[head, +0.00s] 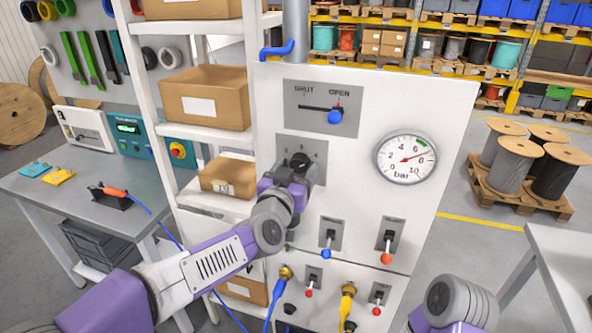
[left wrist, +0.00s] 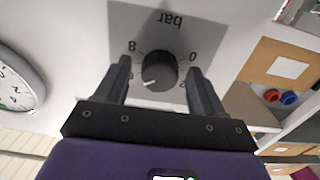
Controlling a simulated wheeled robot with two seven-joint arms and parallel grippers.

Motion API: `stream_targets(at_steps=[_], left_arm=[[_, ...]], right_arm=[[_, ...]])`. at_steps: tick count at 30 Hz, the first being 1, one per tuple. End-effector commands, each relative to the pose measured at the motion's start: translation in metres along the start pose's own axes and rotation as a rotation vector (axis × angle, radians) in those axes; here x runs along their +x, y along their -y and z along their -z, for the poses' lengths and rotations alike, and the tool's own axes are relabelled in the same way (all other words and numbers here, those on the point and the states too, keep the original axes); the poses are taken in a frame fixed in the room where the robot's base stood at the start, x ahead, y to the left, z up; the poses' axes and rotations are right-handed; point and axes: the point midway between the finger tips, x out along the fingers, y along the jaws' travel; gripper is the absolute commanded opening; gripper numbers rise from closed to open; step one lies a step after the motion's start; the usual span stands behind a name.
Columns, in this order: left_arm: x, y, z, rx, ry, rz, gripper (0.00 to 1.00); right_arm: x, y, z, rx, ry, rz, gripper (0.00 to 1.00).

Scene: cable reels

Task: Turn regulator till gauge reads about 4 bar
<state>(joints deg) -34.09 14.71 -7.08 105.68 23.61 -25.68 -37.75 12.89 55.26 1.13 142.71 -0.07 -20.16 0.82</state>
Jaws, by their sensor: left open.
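The regulator is a round black knob (left wrist: 159,71) on a grey plate marked in bar; its white pointer line faces lower left in the left wrist view. My left gripper (left wrist: 160,66) is open, with one finger on each side of the knob. Whether either finger touches it I cannot tell. In the head view my left gripper (head: 298,168) is in front of the regulator plate (head: 318,150) and hides much of it. The round white gauge (head: 405,159) is to its right; its red needle points right and slightly up, roughly between 6 and 8. My right gripper is out of view.
Above the regulator is a SHUT/OPEN lever with a blue knob (head: 335,117). Below are several toggle levers, one with a red-orange tip (head: 385,259), and blue and yellow hoses (head: 347,305). A shelf with cardboard boxes (head: 205,97) stands close on the left.

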Motion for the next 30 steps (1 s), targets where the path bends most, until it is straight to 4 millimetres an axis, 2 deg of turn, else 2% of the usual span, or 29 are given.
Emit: stream_targets(at_steps=[4,15,23,30], left_arm=[[-0.0002,0.0001,0.0000,0.000,0.000,0.000,0.69],[-0.0004,0.0000,0.0001,0.000,0.000,0.000,0.13],[-0.0004,0.0002,-0.0003,-0.027,0.000,0.000,0.13],[-0.0004,-0.0003,-0.0005,-0.147,-0.001,0.000,0.13]], right_arm=[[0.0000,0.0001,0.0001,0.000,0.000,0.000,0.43],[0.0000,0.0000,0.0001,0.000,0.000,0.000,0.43],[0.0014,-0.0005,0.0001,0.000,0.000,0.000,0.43],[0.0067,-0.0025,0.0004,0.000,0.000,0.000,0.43]])
